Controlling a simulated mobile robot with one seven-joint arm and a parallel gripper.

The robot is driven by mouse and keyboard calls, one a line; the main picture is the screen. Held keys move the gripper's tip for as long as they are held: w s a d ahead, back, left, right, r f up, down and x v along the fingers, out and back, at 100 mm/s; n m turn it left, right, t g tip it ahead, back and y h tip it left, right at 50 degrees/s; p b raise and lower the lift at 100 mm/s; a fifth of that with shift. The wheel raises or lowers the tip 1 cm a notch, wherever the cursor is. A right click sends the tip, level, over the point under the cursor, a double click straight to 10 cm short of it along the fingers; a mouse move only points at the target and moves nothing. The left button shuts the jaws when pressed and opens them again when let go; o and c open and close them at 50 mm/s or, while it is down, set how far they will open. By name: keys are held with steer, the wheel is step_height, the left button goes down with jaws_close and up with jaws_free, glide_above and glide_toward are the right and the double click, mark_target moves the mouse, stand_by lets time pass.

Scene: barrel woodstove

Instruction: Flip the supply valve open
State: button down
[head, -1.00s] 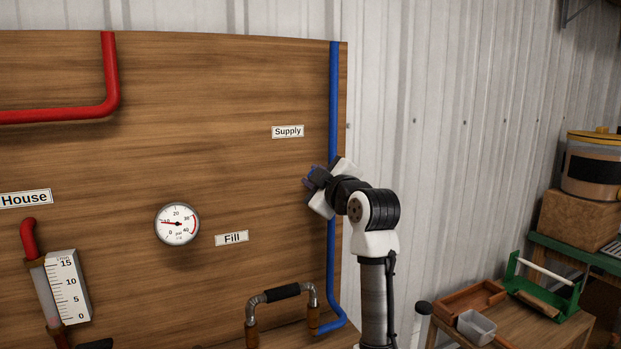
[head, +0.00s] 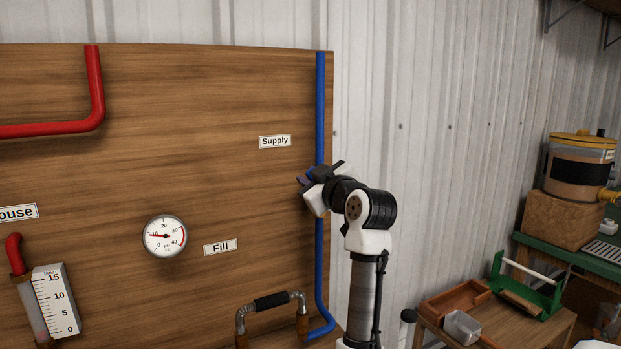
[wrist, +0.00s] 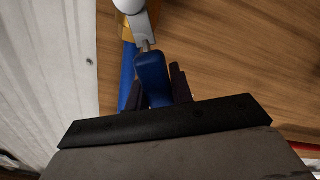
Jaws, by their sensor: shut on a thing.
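The supply valve shows in the wrist view as a blue handle (wrist: 151,72) on a metal lever arm (wrist: 144,27), beside a brass-coloured body (wrist: 126,31) on the blue pipe (head: 320,105). My gripper (wrist: 157,88) is shut on the blue handle, with dark fingers on either side of it. In the head view my gripper (head: 306,183) is at the blue pipe, just below the "Supply" label (head: 275,142). There the gripper and wrist hide most of the valve, so I cannot tell the lever's exact angle.
A pressure gauge (head: 165,236), a "Fill" label (head: 220,247) and a black-gripped handle (head: 270,302) are on the wooden board (head: 210,90). A red pipe (head: 97,85) runs at upper left. A bench at right holds a wooden tray (head: 455,299) and a green rack (head: 520,290).

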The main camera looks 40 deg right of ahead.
steer(key=c, duration=1.4)
jaws_free()
steer(key=shift+o, duration=1)
steer(key=shift+s+r, duration=0.1)
